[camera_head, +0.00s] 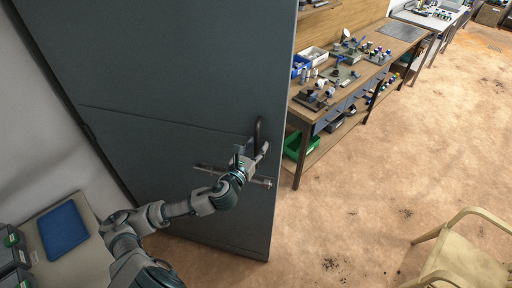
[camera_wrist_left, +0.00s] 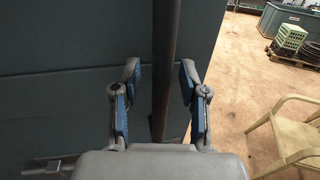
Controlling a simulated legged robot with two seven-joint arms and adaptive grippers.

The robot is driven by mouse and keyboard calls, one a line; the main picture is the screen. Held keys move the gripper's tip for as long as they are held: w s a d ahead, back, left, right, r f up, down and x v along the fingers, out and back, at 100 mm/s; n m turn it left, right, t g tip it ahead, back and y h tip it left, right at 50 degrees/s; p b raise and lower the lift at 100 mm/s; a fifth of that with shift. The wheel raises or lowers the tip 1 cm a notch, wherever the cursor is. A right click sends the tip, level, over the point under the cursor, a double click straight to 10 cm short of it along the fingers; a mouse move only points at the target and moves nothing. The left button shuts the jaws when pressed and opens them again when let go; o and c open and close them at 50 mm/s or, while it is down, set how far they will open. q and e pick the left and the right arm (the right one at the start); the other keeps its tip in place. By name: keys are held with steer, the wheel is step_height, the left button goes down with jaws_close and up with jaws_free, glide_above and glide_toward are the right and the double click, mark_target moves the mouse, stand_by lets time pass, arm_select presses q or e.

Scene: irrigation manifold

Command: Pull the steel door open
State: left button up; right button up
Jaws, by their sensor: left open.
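The steel door (camera_head: 170,60) is a large dark blue-grey panel filling the left and middle of the head view. A dark vertical bar handle (camera_head: 258,130) stands near its right edge. A silver horizontal bolt (camera_head: 207,169) sits lower on the door, partly hidden by my arm. My left gripper (camera_head: 251,155) is at the handle. In the left wrist view the handle bar (camera_wrist_left: 165,60) runs between the open fingers of the left gripper (camera_wrist_left: 159,95), with a visible gap on each side. My right gripper is not in view.
A wooden workbench (camera_head: 345,78) with tools and bins stands right of the door, a green bin (camera_head: 300,146) under it. A beige chair (camera_head: 462,258) stands at lower right. A blue tray (camera_head: 63,229) lies at lower left. The brown floor between door and chair is clear.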

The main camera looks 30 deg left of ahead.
mark_target(262, 116)
arm_select(q)
step_height(262, 116, up, 10)
steer(key=shift+f, duration=0.25)
